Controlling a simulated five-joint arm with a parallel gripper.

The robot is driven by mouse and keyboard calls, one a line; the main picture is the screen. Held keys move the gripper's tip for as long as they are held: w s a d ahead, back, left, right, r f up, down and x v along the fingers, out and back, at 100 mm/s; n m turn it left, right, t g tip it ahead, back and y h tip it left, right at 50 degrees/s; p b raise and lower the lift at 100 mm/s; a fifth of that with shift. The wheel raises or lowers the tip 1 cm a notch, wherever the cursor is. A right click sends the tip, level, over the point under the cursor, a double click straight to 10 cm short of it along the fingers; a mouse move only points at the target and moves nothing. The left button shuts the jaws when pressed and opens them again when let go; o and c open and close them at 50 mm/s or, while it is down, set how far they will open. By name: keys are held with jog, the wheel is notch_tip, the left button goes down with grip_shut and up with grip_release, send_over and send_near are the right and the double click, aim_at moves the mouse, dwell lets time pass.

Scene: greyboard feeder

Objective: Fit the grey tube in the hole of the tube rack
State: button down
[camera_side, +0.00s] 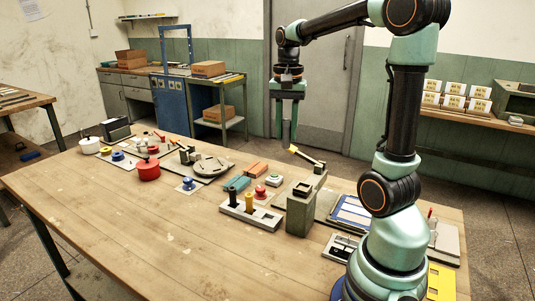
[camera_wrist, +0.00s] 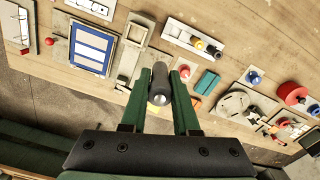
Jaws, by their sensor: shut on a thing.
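My gripper (camera_wrist: 162,80) is shut on the grey tube (camera_wrist: 159,92), a dark grey cylinder between the two green fingers in the wrist view. In the side view my gripper (camera_side: 287,138) points down, high above the far side of the table; the tube is hard to make out there. The tube rack (camera_side: 262,217) is a pale, long block standing on the table, well below and apart from the tube. A black tube (camera_side: 233,197) and a yellow tube (camera_side: 249,204) stand upright in it. The rack (camera_wrist: 183,38) also shows in the wrist view, its empty end toward the left.
A grey-green box-like block (camera_side: 300,214) stands just right of the rack. Teal (camera_side: 236,184) and orange (camera_side: 256,168) blocks and a red knob (camera_side: 260,190) sit behind the rack. The table's front is clear.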

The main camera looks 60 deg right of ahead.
jog(key=shift+w+a+f, duration=0.55)
jog(key=shift+f, duration=2.95)
jog(key=shift+w+a+f, duration=0.55)
jog(key=shift+w+f, duration=0.05)
jog(key=shift+f, duration=2.85)
jog(key=shift+w+a+f, duration=0.55)
jog(key=shift+f, duration=2.95)
jog(key=shift+f, duration=1)
jog(key=c, duration=0.6)
grip_release()
jog(key=shift+r, duration=0.15)
notch_tip(320, 180, up, 12)
jog(key=shift+f, duration=0.1)
